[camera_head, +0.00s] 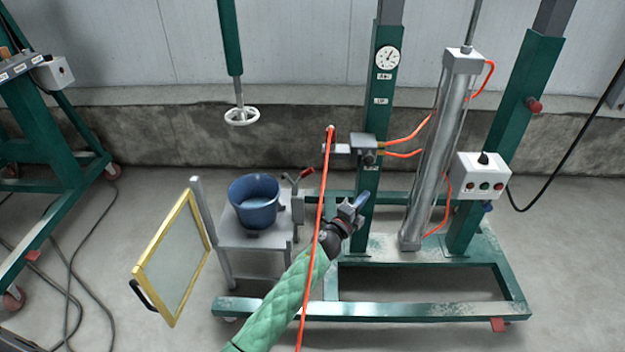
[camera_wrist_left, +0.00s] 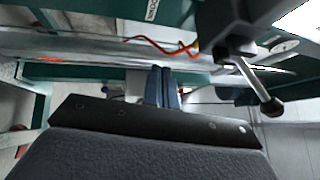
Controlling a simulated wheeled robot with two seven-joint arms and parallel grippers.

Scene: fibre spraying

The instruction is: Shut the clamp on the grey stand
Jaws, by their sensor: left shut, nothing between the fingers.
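The grey stand (camera_head: 226,240) stands left of the green frame, with a blue bucket (camera_head: 254,200) on it. The clamp (camera_head: 297,190) is at the stand's right side, with a short red handle at its top. The handle looks raised and tilted, but the clamp is too small to tell its exact state. My left gripper (camera_head: 356,204) is shut and empty, to the right of the clamp and apart from it, in front of the green post. Its blue-grey fingers (camera_wrist_left: 162,86) are together in the left wrist view. My right gripper is not in view.
A valve block (camera_head: 364,148) with orange hoses is on the green post (camera_head: 379,95), above my gripper. An orange hose (camera_head: 321,210) crosses in front of my left arm. A yellow-framed panel (camera_head: 172,262) stands left of the stand.

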